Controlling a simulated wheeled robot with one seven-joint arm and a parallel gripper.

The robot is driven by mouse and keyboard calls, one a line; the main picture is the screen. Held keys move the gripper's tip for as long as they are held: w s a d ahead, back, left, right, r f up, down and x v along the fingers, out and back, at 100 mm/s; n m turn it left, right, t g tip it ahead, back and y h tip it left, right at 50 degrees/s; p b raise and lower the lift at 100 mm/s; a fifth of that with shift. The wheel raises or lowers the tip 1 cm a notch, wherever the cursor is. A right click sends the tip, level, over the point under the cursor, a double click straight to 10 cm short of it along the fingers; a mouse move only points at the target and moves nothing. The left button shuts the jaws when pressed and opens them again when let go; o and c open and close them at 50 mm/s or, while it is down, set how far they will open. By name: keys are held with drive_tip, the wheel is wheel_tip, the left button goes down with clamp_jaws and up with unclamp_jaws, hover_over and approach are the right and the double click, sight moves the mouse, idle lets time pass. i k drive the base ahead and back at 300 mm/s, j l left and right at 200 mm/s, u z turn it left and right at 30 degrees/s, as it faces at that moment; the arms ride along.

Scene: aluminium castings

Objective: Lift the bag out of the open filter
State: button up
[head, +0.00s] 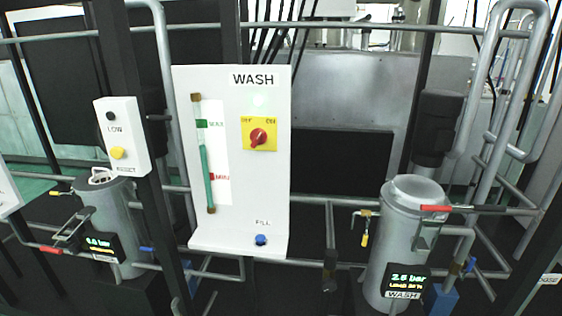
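The left filter (108,212) is a grey upright cylinder with its top open. A pale rim with a loop (100,176), which looks like the top of the bag, shows in its mouth; the rest of the bag is hidden inside. Its display (99,244) seems to read 0.0 bar. The right filter (398,250) has a round grey lid (415,189) on top, and its display (407,281) seems to read 2.6 bar. My gripper is not in view.
A white WASH panel (273,160) with a gauge and red knob stands between the filters. A white box (122,138) marked LOW, on a dark post, hangs close above and right of the left filter. Pipes and valve levers, such as the red one (449,208), surround both filters.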

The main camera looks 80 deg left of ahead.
sight(104, 177)
drive_tip(key=u, duration=3.65)
drive_tip(key=i+j+z, duration=0.25)
drive_tip(key=i+j, duration=0.55)
drive_tip(key=i, duration=0.2)
drive_tip(key=i+j+z, duration=0.3)
drive_tip(key=i+j, duration=0.65)
